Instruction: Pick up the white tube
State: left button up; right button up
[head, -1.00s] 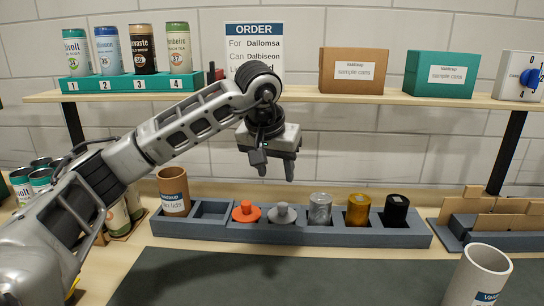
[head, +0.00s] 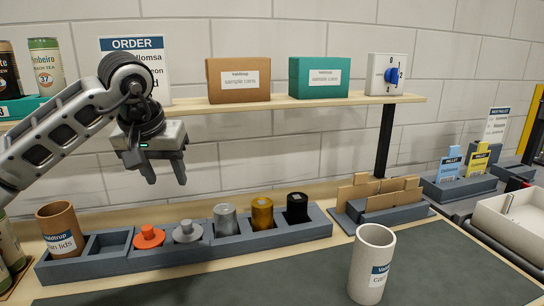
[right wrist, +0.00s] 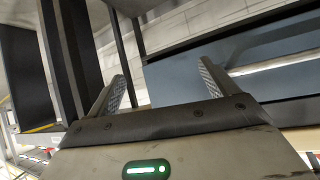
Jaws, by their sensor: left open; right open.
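The white tube (head: 372,264) stands upright on the dark mat at the front right of the head view. It is hollow, with an open top and a blue and white label. My left gripper (head: 166,172) is open and empty, held above the grey holder, well to the left of the tube and higher than it. My right gripper (right wrist: 170,85) is open and empty in the right wrist view. The right gripper does not show in the head view, and the tube cannot be made out in the right wrist view.
A grey holder (head: 100,271) carries a brown tube (head: 60,230), orange and grey stamps and several cylinders. Behind the white tube stands a rack (head: 385,214) with brown cards. A white bin (head: 515,228) is at far right. The shelf (head: 300,103) holds boxes. The mat (head: 240,278) is clear around the tube.

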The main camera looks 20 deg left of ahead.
aim_at(374, 244)
jog(key=k, duration=1)
